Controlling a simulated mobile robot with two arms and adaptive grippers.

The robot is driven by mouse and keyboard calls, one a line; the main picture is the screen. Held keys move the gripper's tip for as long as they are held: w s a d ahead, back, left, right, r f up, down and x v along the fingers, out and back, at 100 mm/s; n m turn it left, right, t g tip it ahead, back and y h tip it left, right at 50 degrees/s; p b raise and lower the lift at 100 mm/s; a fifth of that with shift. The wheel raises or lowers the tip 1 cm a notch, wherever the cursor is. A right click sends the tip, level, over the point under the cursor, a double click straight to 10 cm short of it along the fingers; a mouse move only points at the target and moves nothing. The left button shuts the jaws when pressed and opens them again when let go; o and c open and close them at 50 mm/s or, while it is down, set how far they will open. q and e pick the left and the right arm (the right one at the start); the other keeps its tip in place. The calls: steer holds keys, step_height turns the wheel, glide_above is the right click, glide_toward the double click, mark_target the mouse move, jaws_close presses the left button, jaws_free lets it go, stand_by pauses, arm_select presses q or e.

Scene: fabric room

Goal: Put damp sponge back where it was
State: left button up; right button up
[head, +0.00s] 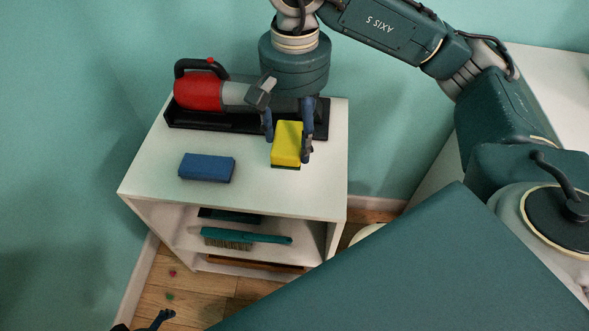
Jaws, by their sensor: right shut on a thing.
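The yellow sponge (287,142), with a dark green underside, is at the right part of the white cabinet's top (245,185). My right gripper (286,140) points down from above and is shut on the sponge, one finger on each side. I cannot tell whether the sponge touches the top or hangs just above it. A blue sponge-like block (207,167) lies on the top to the left, apart from the gripper. I cannot tell by sight which one is damp. At the bottom left edge, a dark piece (160,320) may be part of my left gripper; its state is unclear.
A red and grey handheld tool (205,92) lies in a black tray (185,116) along the back of the top. A teal-handled brush (245,237) lies on a shelf below. Small red and green bits (170,296) are on the wooden floor. The front of the top is clear.

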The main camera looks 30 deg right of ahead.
step_height(320, 180, down, 6)
steer(key=shift+f+b, duration=0.1)
steer(key=shift+b, duration=0.65)
steer(key=shift+f+b, duration=0.45)
steer(key=shift+f, duration=1.6)
arm_select(q)
steer(key=v, duration=0.4)
steer(key=shift+a+r, duration=0.1)
steer(key=shift+r, duration=0.05)
steer(key=shift+w+t, duration=0.4)
arm_select(e)
steer(key=o, duration=1.2)
